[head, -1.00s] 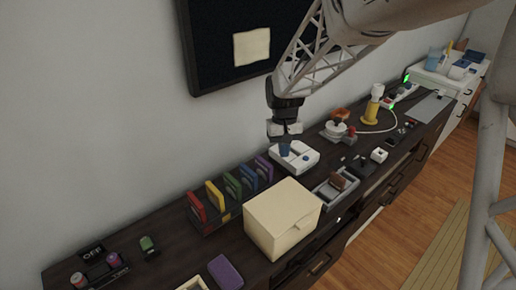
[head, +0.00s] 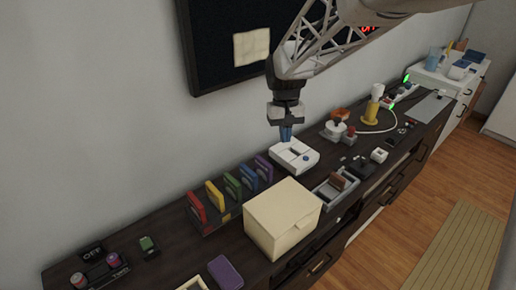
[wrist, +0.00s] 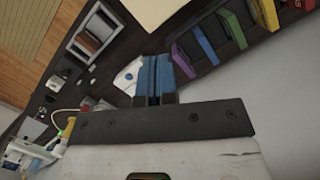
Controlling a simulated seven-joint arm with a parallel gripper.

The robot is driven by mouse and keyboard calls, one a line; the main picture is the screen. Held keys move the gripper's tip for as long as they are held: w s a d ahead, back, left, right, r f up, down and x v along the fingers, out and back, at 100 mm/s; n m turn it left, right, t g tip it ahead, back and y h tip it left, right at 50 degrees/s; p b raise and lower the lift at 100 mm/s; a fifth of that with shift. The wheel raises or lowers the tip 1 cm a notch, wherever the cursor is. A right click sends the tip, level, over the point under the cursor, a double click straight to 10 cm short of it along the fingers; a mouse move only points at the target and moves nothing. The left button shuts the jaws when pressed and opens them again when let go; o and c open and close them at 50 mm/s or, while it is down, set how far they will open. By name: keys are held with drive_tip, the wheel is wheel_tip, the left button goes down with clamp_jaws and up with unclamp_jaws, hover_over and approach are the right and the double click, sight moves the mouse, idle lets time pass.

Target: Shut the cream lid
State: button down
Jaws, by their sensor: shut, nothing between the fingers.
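The cream box (head: 270,236) stands on the dark cabinet, near the middle of the head view. Its cream lid (head: 284,203) lies flat across the top, and no gap shows along the visible edges. Part of a cream surface, likely the lid, shows at the top edge of the wrist view (wrist: 158,10). My gripper (head: 286,138) is shut and empty, with its blue fingers together and pointing down. It is behind the box, above a white device, and apart from the lid. The blue fingers also show in the wrist view (wrist: 154,78).
Under my gripper is the white device (head: 295,157) with a blue button. Several coloured upright pieces (head: 231,187) stand in a rack left of the box. A grey tray (head: 334,190) sits to its right. A purple block (head: 225,272) lies in front. A dark board hangs behind.

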drive_tip(key=shift+s+v, duration=0.2)
drive_tip(key=shift+v, duration=0.85)
drive_tip(key=shift+s+d, duration=0.1)
drive_tip(key=s+d+r+m+t, duration=0.1)
drive_tip(key=s+d+r, duration=0.2)
drive_tip(key=s+d, duration=0.3)
drive_tip(key=s+d+r+t, duration=0.1)
drive_tip(key=s+d+r, duration=0.25)
drive_tip(key=s, duration=0.35)
drive_tip(key=s+d+f+m+t, duration=0.1)
drive_tip(key=s+d, duration=0.2)
drive_tip(key=s, duration=0.5)
drive_tip(key=s+d+f+m+t, duration=0.1)
drive_tip(key=s+d, duration=0.3)
drive_tip(key=s, duration=0.5)
drive_tip(key=shift+d+t, duration=0.2)
drive_tip(key=shift+t, duration=0.3)
